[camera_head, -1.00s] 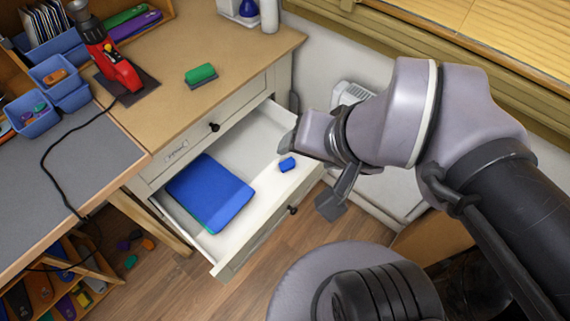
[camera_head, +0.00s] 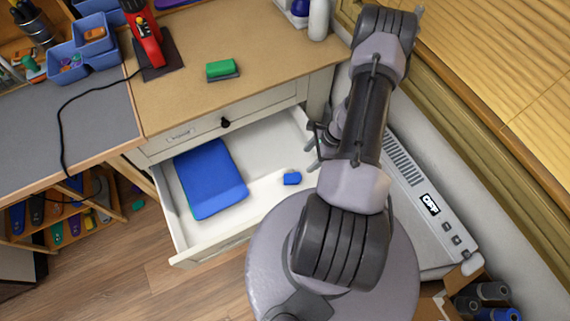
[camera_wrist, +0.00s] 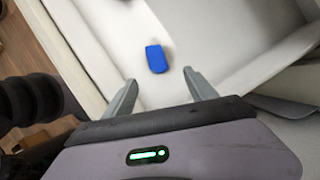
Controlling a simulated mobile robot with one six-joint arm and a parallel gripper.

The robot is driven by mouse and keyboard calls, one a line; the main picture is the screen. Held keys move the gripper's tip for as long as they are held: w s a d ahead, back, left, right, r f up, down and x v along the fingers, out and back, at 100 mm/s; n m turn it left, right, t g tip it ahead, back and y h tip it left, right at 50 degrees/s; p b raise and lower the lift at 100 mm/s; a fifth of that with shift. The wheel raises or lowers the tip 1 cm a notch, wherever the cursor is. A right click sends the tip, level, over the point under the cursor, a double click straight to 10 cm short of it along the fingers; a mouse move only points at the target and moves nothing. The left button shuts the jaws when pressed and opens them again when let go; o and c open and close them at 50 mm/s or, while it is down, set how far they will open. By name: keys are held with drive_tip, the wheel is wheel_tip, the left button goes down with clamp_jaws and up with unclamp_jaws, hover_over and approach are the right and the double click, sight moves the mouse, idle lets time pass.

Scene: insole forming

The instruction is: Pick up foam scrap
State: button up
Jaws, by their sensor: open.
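A small blue block (camera_head: 292,178), which looks like the foam scrap, lies in the right part of the open white drawer (camera_head: 270,150). It also shows in the wrist view (camera_wrist: 156,58), just beyond and between my fingertips. My gripper (camera_wrist: 160,79) is open and empty, with its two grey fingers apart on either side of the line to the block. In the head view my gripper (camera_head: 312,152) is at the drawer's right end, partly hidden by my arm. No contact with the block shows.
A large blue sheet (camera_head: 210,180) lies in the drawer's left part. A green-topped block (camera_head: 222,69) sits on the wooden desktop (camera_head: 270,40) above. A white heater-like unit (camera_head: 415,190) stands right of the drawer. The drawer front (camera_head: 215,246) bounds the near side.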

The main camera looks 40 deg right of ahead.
drive_tip(key=b, duration=0.3)
hover_over(291, 178)
drive_tip(key=s+d, duration=0.1)
drive_tip(key=d, duration=0.2)
wheel_tip(291, 178, down, 8)
drive_tip(key=shift+f, duration=0.25)
drive_tip(key=b+x, duration=0.1)
drive_tip(key=x, duration=0.1)
drive_tip(key=b+x, duration=0.1)
drive_tip(key=x, duration=0.2)
drive_tip(key=shift+s+a+f+b, duration=0.1)
drive_tip(key=shift+a+f+b, duration=0.15)
drive_tip(key=shift+a, duration=0.25)
drive_tip(key=shift+r, duration=0.15)
drive_tip(key=c, duration=1.4)
